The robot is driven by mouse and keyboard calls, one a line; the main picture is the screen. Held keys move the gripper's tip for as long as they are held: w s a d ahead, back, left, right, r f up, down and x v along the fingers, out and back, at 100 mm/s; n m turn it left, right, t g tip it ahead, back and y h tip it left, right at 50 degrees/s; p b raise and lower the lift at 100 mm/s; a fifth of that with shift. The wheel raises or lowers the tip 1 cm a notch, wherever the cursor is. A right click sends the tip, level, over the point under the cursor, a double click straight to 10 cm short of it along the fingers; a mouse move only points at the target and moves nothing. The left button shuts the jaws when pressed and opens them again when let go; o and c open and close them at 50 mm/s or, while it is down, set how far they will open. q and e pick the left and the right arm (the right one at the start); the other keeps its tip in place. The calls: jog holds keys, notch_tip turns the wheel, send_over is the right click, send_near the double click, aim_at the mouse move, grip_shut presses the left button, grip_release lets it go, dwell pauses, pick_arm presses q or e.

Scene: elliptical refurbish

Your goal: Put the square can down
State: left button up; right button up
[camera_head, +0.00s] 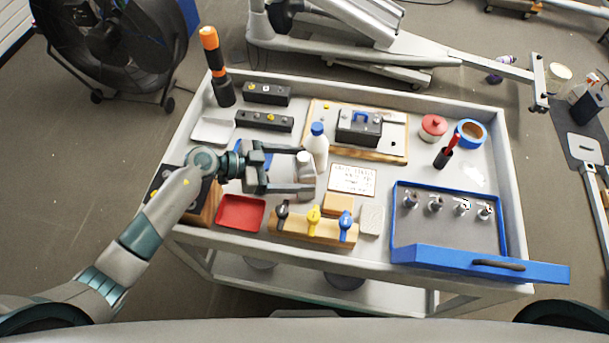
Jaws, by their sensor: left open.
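A small pale can (305,165) stands on the grey workbench cart, between the fingertips of my left gripper (308,170). It looks whitish with a greyish top; its exact shape is hard to tell at this size. My left gripper reaches in from the left with its fingers spread on the far and near sides of the can. Whether either finger touches it I cannot tell. My right gripper is not in view.
A white bottle with a blue cap (317,147) stands just behind the can. A wooden block with several coloured knobs (313,226), a red tray (240,213) and a white text card (353,179) lie near. A blue drawer tray (448,236) fills the cart's right.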

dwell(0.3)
pick_arm(q)
grip_shut()
jog(key=shift+w+r, duration=0.1)
jog(key=shift+r, duration=0.1)
notch_tip(320, 180, up, 18)
jog(key=b, duration=0.2)
dwell(0.5)
jog(key=shift+f, duration=0.15)
